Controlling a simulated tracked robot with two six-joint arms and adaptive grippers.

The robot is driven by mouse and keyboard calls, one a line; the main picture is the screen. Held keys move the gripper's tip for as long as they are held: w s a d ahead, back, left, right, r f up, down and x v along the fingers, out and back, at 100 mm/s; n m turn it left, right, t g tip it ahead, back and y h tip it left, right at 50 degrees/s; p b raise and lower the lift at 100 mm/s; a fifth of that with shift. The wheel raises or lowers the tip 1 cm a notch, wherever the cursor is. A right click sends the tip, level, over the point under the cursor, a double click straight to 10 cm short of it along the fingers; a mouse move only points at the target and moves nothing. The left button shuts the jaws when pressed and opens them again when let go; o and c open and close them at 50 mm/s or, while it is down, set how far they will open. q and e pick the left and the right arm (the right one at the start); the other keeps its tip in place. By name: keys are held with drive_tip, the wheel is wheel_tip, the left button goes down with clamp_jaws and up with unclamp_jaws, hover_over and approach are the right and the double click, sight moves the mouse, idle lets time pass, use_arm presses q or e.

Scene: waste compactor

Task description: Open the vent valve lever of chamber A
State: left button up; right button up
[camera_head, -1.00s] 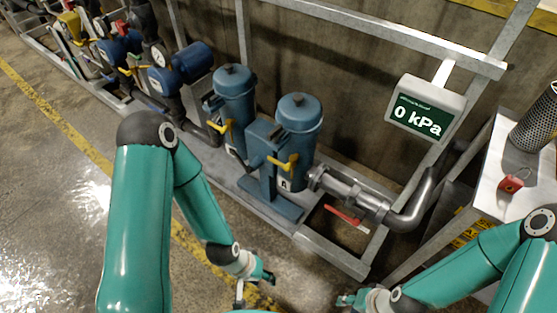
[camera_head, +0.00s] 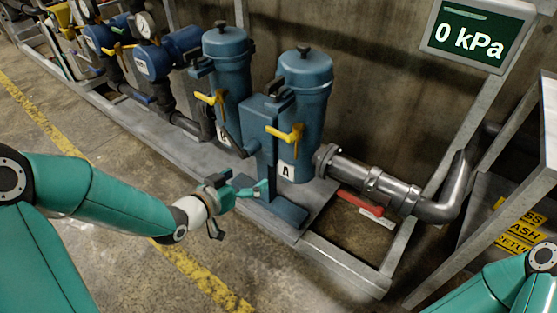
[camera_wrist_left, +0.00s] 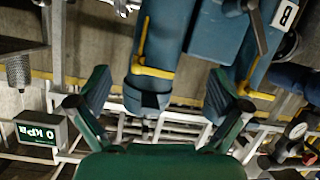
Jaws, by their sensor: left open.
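Chamber A is the blue canister (camera_head: 308,100) with a white "A" label on its lower body. A yellow lever (camera_head: 285,134) is mounted at its front, and a yellow lever (camera_wrist_left: 153,72) also shows between the fingers in the left wrist view. Chamber B (camera_head: 226,62) stands left of it with its own yellow lever (camera_head: 211,98). My left gripper (camera_head: 247,189) is open and empty, below and left of chamber A's lever, apart from it. In the left wrist view its fingers (camera_wrist_left: 158,95) are spread. My right gripper is out of view.
A metal pipe with a red lever (camera_head: 361,204) runs right from chamber A's base. Frame rails surround the skid. Blue pumps with gauges (camera_head: 147,24) stand at the back left. Open floor lies in front.

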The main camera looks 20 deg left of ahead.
sight(278, 134)
use_arm(q)
wheel_tip(278, 134, up, 4)
drive_tip(key=a+m+t+h+b, duration=0.2)
drive_tip(key=m+t+b, duration=0.15)
drive_tip(key=b, duration=0.35)
drive_tip(key=shift+n, duration=0.25)
drive_tip(key=b+x, duration=0.2)
drive_tip(key=x, duration=1.4)
drive_tip(key=shift+s+d+f, duration=0.1)
drive_tip(key=shift+d, duration=0.05)
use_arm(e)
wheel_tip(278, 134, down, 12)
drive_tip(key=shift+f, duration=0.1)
use_arm(q)
drive_tip(key=c, duration=1.3)
drive_tip(key=shift+c, duration=0.2)
